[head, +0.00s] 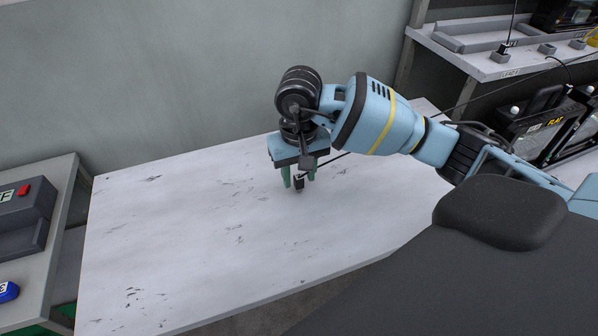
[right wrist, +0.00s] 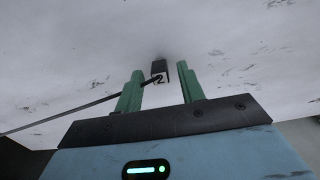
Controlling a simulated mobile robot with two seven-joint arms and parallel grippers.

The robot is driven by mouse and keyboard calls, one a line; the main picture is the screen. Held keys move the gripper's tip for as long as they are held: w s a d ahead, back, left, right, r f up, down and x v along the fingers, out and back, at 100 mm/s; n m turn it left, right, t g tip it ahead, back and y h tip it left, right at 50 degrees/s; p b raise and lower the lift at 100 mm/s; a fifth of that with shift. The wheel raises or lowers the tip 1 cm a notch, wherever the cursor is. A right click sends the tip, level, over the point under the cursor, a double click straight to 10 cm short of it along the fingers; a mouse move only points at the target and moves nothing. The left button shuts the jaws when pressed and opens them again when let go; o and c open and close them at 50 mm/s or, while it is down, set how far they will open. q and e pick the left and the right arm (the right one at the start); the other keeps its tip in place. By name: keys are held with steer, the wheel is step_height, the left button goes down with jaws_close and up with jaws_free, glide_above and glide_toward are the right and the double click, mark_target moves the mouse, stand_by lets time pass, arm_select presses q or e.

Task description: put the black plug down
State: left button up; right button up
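The black plug (head: 299,184) is at the white table top (head: 190,220), below my right gripper (head: 299,178). In the right wrist view the plug (right wrist: 159,68) carries a pale mark like a "2", and a dark shadow lies right beside it on the table. It appears to rest on the surface. The green fingers of my right gripper (right wrist: 159,80) stand apart, one on each side of the plug, with a visible gap to each. A black cable (right wrist: 75,114) runs from the plug. My left gripper is not in view.
A grey bench at the left holds a grey box with a red part (head: 22,190) and a blue item (head: 8,291). A shelf (head: 480,62) at the upper right has small grey holders, with black housings (head: 545,125) below. The table's left and front are clear.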

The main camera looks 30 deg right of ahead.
mark_target(299, 177)
steer(key=shift+r, duration=0.35)
steer(key=shift+o, duration=0.2)
step_height(299, 177, up, 12)
steer(key=shift+f+p, duration=0.2)
steer(key=shift+p, duration=0.1)
steer(key=shift+o, duration=0.3)
